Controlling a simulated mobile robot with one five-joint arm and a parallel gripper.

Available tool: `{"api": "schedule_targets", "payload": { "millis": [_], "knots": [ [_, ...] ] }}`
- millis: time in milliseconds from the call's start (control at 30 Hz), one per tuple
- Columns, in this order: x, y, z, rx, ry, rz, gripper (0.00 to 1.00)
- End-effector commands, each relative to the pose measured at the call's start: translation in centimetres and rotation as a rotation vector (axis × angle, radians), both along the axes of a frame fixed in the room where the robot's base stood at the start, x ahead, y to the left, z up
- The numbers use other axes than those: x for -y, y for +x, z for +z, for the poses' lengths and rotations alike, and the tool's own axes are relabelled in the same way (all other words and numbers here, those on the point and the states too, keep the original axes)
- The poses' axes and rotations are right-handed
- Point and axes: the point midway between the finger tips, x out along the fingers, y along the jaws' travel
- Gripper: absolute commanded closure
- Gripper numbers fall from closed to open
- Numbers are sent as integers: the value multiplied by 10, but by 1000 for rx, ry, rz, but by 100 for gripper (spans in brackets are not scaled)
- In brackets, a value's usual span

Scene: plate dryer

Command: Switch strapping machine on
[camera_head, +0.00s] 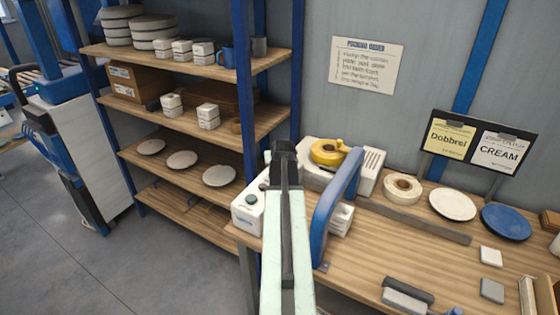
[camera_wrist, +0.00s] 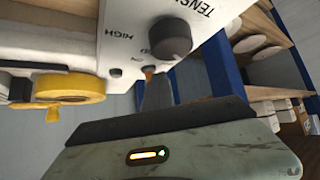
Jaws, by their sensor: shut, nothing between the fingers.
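The white strapping machine (camera_head: 311,178) stands on the wooden bench, with a yellow roll (camera_head: 328,152) on top and a blue arch (camera_head: 336,205) at its front. In the wrist view its white panel (camera_wrist: 120,50) carries a dark knob (camera_wrist: 169,38) with lettering "TENS" and "HIGH". A small orange part (camera_wrist: 149,70), perhaps a switch, sits below the knob. My gripper (camera_wrist: 154,84) is shut and empty, its dark tip at or very near the orange part; I cannot tell whether they touch. In the head view my gripper (camera_head: 284,150) is seen from behind, hiding part of the machine.
A white box with a dark green button (camera_head: 247,212) sits on the bench's left end. A shelf rack (camera_head: 190,125) with crockery stands left. Floor at left is clear.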

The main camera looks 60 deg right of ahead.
Motion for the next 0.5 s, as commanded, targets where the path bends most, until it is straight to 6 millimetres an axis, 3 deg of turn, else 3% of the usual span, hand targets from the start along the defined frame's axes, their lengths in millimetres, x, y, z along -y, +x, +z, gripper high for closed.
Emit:
{"api": "schedule_targets", "payload": {
  "millis": [367,500],
  "knots": [
    [1,1,-2,-2,-4,-3,100],
    [-13,7,-3,-2,-4,1,100]
  ]
}}
